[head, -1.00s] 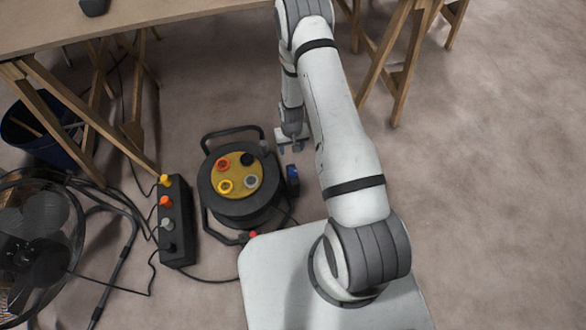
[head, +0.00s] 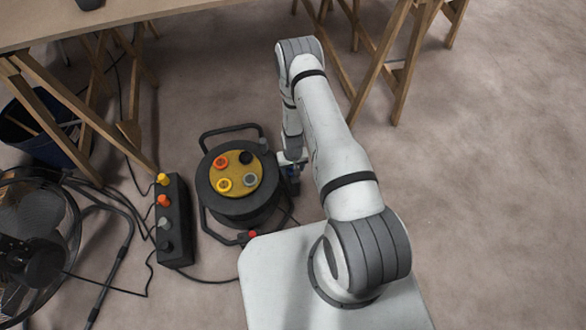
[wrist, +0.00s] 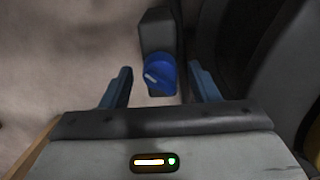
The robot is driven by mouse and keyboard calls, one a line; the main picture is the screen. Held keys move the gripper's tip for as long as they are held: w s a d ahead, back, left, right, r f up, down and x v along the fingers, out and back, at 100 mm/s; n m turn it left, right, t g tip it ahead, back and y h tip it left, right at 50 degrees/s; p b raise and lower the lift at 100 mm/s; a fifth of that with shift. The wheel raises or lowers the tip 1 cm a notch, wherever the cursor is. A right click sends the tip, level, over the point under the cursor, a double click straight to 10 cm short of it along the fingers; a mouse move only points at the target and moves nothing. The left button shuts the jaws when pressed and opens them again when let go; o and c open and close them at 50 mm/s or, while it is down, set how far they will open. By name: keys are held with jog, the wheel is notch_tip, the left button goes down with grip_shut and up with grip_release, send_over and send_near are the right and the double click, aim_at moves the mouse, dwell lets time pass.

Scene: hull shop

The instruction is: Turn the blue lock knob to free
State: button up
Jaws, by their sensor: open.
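The blue lock knob (wrist: 159,75) is round with a pale pointer mark, in the upper middle of the wrist view. It sits on the end of a dark block (wrist: 157,30) beside the cable reel. My gripper (wrist: 161,82) is open, with one blue-grey finger on each side of the knob and a visible gap to each. I cannot tell how deep the fingertips reach. In the head view the gripper (head: 292,165) is just right of the reel (head: 238,208), and my wrist largely hides the knob.
The reel has a yellow face with several coloured sockets. A black power strip (head: 174,225) with coloured plugs stands left of it, near a fan (head: 35,235) and loose cables. A trestle table (head: 150,12) stands behind. The floor at right is clear.

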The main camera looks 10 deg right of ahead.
jog(key=c, duration=1)
jog(key=shift+o, duration=0.2)
jog(key=shift+n, duration=0.3)
jog(key=n+b, duration=0.1)
jog(key=n, duration=0.2)
jog(key=shift+n, duration=0.4)
jog(key=n+b, duration=0.1)
jog(key=n, duration=0.3)
jog(key=n+b, duration=0.1)
jog(key=n, duration=0.8)
jog(key=shift+b, duration=0.3)
jog(key=shift+n, duration=0.4)
